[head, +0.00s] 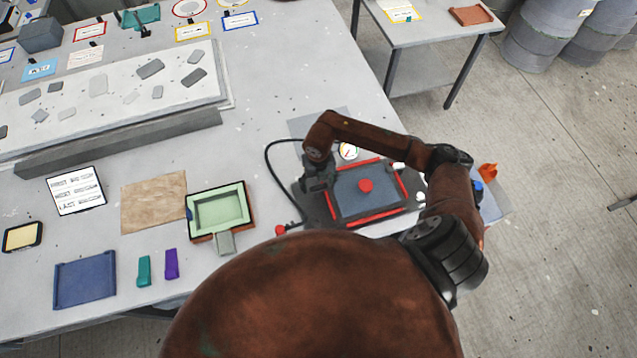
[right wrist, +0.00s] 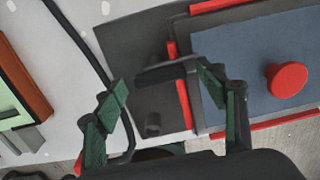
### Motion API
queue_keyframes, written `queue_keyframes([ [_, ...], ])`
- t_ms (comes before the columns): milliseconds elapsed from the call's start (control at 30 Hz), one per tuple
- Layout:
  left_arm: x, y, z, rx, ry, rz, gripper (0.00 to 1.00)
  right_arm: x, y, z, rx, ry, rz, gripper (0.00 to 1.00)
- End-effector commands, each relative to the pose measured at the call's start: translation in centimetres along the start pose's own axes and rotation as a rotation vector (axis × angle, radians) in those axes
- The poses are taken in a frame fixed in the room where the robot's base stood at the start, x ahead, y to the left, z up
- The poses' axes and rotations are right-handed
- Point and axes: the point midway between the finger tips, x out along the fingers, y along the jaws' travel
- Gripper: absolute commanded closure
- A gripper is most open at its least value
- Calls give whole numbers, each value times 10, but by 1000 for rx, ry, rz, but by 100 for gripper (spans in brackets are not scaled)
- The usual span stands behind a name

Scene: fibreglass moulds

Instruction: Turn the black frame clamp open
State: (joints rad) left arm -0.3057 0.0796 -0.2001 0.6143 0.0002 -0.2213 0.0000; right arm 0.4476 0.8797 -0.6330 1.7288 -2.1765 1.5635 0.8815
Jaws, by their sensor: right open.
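The frame (head: 368,194) has red edges around a blue-grey panel with a round red knob (head: 365,185). It lies on a dark base plate on the table's right part. The right wrist view shows the panel (right wrist: 245,65) and knob (right wrist: 287,80) at right. The black frame clamp (right wrist: 165,73) is a dark bar at the frame's left edge. My right gripper (head: 318,186) is over that edge. In the right wrist view my right gripper (right wrist: 163,85) is open, its green-padded fingers either side of the clamp bar; contact is unclear. In the head view the gripper hides the clamp. My left gripper is not in view.
A black cable (head: 268,160) curves left of the plate. A green tray (head: 219,208) stands further left, near a brown sheet (head: 153,201) and a blue pad (head: 85,279). A round gauge (head: 348,151) sits behind the frame. Grey table space (head: 275,100) is clear behind.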

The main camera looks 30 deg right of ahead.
Motion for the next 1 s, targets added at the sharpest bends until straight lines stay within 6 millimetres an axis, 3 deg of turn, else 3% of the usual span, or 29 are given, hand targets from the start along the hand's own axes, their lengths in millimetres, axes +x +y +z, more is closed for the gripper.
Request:
queue_keyframes([
  [100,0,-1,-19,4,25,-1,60,1,0,0,-1,0,0,35],
  [200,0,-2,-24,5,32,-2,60,1,0,0,-1,0,0,35],
  [633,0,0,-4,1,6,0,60,1,0,0,-1,0,0,62],
  [833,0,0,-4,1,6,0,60,1,0,0,-1,0,0,75],
  [1000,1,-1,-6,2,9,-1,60,1,0,0,-7,0,0,77],
])
